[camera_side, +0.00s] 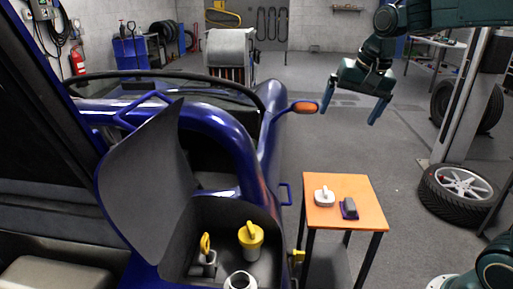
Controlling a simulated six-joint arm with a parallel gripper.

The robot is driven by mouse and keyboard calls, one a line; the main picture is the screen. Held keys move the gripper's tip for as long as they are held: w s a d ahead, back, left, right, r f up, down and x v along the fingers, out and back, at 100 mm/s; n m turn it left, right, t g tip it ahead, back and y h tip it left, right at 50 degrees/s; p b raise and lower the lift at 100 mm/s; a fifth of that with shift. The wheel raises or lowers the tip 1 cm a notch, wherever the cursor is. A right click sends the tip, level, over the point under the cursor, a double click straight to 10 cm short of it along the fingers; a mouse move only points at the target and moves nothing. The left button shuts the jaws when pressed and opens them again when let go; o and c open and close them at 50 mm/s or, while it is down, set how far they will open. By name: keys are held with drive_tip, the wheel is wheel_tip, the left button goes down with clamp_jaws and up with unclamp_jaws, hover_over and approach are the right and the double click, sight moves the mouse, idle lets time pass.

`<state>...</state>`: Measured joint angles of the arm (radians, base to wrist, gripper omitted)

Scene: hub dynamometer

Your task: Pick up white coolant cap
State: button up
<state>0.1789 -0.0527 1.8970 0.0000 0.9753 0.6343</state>
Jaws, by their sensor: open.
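The white coolant cap (324,196) sits on the left part of a small orange-topped table (352,215). It has a raised handle on top. My gripper (350,114) is open and empty, high above and beyond the table in the picture.
A small dark block (349,208) stands right of the cap on the same table. The blue vehicle (222,140) is at the left, its open bay holding a yellow cap (250,238), a yellow-handled part (206,248) and a pale open neck (240,280). A wheel (458,190) lies at the right.

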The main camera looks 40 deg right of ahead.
drive_tip(key=w+d+f+m, duration=0.4)
drive_tip(key=w+d, duration=0.2)
drive_tip(key=w, duration=0.3)
drive_tip(key=m+g, duration=0.4)
drive_tip(key=m, duration=1)
hover_over(326, 190)
wheel_tip(326, 190, down, 31)
drive_tip(key=shift+y, duration=0.3)
drive_tip(key=shift+w+f, duration=0.2)
drive_tip(key=shift+f, duration=4.2)
drive_tip(key=shift+s+d+f, duration=0.1)
drive_tip(key=shift+f, duration=2.45)
